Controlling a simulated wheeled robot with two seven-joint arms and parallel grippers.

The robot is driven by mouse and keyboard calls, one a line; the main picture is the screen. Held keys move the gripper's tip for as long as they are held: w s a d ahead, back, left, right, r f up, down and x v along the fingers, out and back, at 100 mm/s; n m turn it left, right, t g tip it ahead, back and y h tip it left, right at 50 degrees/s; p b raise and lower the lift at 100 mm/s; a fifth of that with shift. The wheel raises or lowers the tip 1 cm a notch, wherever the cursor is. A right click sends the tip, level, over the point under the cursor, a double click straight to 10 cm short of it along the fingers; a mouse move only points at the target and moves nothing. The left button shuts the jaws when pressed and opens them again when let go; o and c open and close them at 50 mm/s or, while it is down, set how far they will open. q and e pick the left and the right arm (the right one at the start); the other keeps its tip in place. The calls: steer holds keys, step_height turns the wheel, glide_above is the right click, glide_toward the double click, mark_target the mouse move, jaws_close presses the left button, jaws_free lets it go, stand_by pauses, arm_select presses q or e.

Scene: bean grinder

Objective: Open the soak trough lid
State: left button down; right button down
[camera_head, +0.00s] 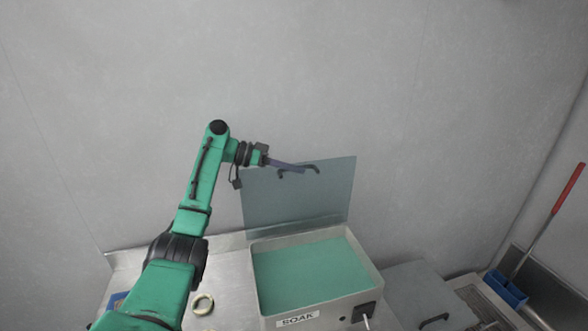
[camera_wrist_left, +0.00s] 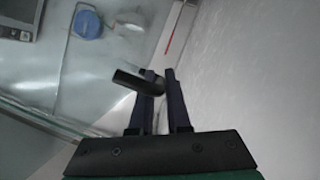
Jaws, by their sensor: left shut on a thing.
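The soak trough (camera_head: 365,308) is a pale box labelled SOAK, filled with green liquid, on the metal counter. Its translucent grey lid (camera_head: 300,205) stands raised, near upright, along the trough's back edge. A dark handle (camera_head: 313,169) sits near the lid's top edge. My left gripper (camera_head: 300,169) reaches in from the left at the lid's top and is shut on the handle. In the left wrist view the dark handle (camera_wrist_left: 128,79) shows between and beside the two fingers (camera_wrist_left: 160,85). My right gripper is not in view.
A cream ring (camera_head: 203,304) lies on the counter left of the trough. A grey lidded unit (camera_head: 405,290) with a dark handle stands to the right. A red-handled tool in a blue holder (camera_head: 506,290) is at far right. The wall is close behind the lid.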

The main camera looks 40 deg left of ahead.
arm_select(q)
steer(key=c, duration=1.2)
jaws_free()
steer(key=shift+o, duration=0.2)
steer(key=b+v, duration=0.2)
steer(key=v, duration=1.2)
steer(key=shift+s+a, duration=0.15)
steer(key=shift+s, duration=0.05)
